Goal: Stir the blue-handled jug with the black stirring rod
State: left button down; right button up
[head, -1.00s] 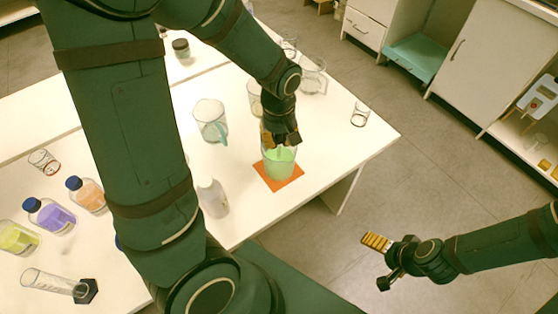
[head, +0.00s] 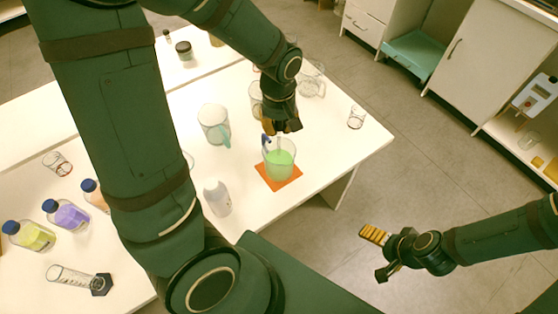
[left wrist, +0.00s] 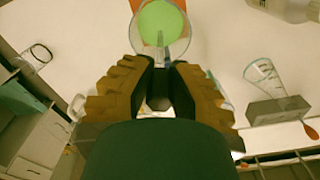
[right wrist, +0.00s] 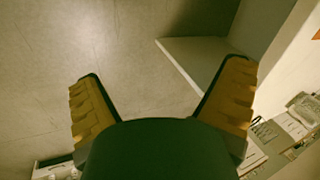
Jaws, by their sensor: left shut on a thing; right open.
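The jug (head: 280,162) of green liquid stands upright on an orange mat (head: 290,182). A dark blue part, apparently its handle (head: 265,142), shows at its left rim. My left gripper (head: 282,128) is just above the jug, fingers pointing down. In the left wrist view the jug (left wrist: 160,22) is at the top, beyond the fingertips. The left gripper is shut on a dark thing, apparently the black stirring rod (left wrist: 158,90); a greyish streak runs from it towards the jug. I cannot tell whether its tip is in the liquid. My right gripper (head: 375,255) is open and empty over the floor.
A teal-handled jug (head: 213,122) stands left of the green one. A white bottle (head: 217,198) is in front. Blue-capped bottles (head: 67,215) and a measuring cylinder (head: 72,276) are at the left. A small glass (head: 357,117) stands near the table's right edge.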

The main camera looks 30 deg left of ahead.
pick_arm(q)
jog(key=shift+r+p, duration=1.8)
jog(key=shift+r, duration=0.6)
pick_arm(e)
jog(key=r, duration=0.2)
jog(key=w+r, duration=0.1)
jog(key=r, duration=0.1)
jog(key=shift+w+d, duration=0.1)
jog(key=shift+w, duration=0.05)
pick_arm(q)
jog(key=shift+f, duration=0.1)
pick_arm(e)
jog(key=shift+f, duration=0.1)
